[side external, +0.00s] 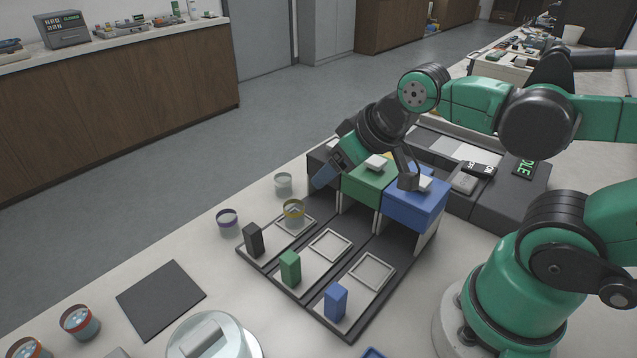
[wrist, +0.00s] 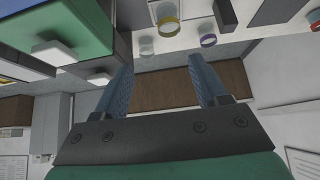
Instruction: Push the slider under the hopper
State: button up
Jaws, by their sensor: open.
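Three hoppers stand in a row in the side view: a dark one (side external: 318,160), a green one (side external: 367,188) and a blue one (side external: 414,208). Three light sliders lie on dark tracks in front, with a black handle (side external: 254,240), a green handle (side external: 290,267) and a blue handle (side external: 336,302). A yellow-banded cup (side external: 293,212) sits at the frame of the black-handled slider; the other two frames are empty. My gripper (side external: 322,178) is open and empty, tilted down by the dark hopper, partly hiding it. Its spread fingers (wrist: 160,65) show in the wrist view.
A purple-banded cup (side external: 227,222) and a pale cup (side external: 283,184) stand left of the tracks. A dark mat (side external: 161,299), more cups (side external: 80,322) and a round pale device (side external: 212,340) are at the front left. A dark control panel (side external: 490,195) lies behind the hoppers.

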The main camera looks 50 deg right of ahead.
aim_at(251, 228)
jog(key=w+a+f+g, duration=0.1)
jog(key=w+a+g, duration=0.1)
jog(key=a, duration=0.1)
jog(key=w+a+f+g, duration=0.2)
jog(key=w+a, duration=0.1)
jog(key=w+a+f+g, duration=0.2)
jog(key=a, duration=0.2)
jog(key=shift+w+f+g, duration=0.2)
jog(key=shift+w+g, duration=0.15)
jog(key=shift+g, duration=0.05)
jog(key=shift+a+f, duration=0.25)
jog(key=shift+f, duration=2.9)
grip_shut()
